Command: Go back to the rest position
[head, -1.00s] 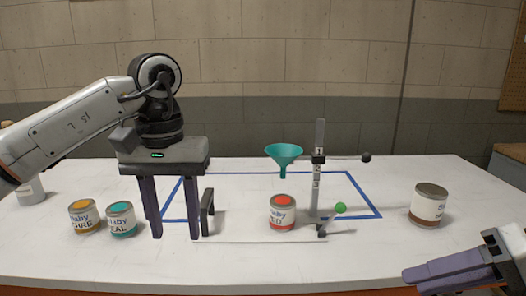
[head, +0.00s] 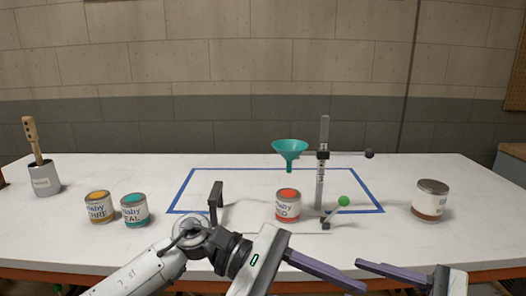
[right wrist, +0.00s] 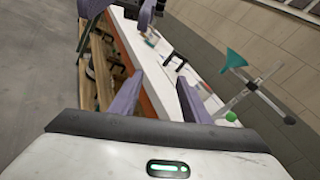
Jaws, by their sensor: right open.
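My left gripper (head: 325,271) is low at the table's front edge in the head view, pointing right, with one purple finger clearly visible and the other out of frame. In the right wrist view the left gripper's two fingers (right wrist: 112,38) show apart at the top, with nothing seen between them. My right gripper (head: 400,270) is low at the front right of the head view, one finger pointing left. In the right wrist view, the right gripper (right wrist: 158,95) is open and empty, its fingers beside the table's edge.
On the table (head: 110,250) stand a red can (head: 288,205) below a teal funnel (head: 290,148) on a stand (head: 322,175), ochre (head: 100,208) and teal (head: 135,210) cans, a brown-banded can (head: 430,200), a brush pot (head: 42,180) and a dark bracket (head: 215,193).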

